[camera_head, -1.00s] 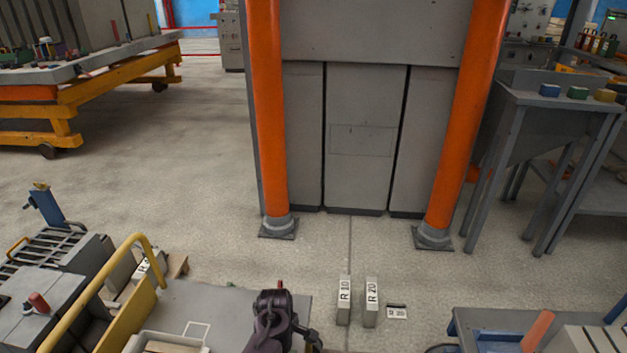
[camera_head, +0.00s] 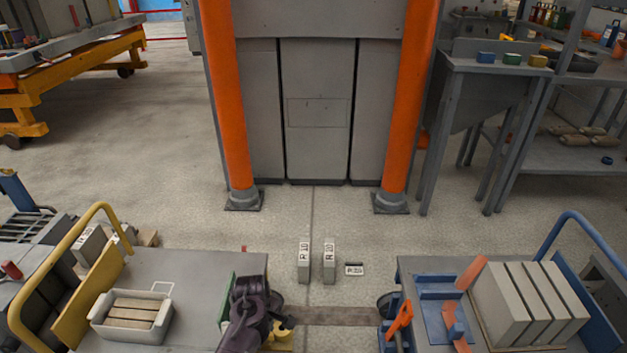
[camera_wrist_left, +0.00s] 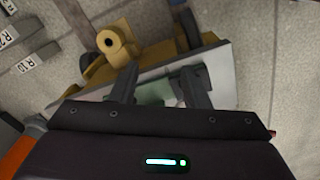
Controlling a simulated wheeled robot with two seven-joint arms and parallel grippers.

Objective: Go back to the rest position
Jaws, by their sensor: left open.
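My left gripper (camera_head: 262,318) is dark and hangs over the right end of the left grey bench in the head view. In the left wrist view its two fingers (camera_wrist_left: 160,88) are apart, with nothing visibly gripped between them. Behind the fingers lie a pale plate (camera_wrist_left: 222,75) with a greenish patch and a yellow fixture (camera_wrist_left: 118,42) with a round end. Whether the fingers touch the plate cannot be told. My right gripper is in no view.
The left bench (camera_head: 190,270) carries a white tray (camera_head: 155,330) with wooden pieces. Blocks marked R 10 (camera_head: 304,262) and R 20 (camera_head: 329,263) stand on the floor. Orange posts (camera_head: 222,100) rise ahead.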

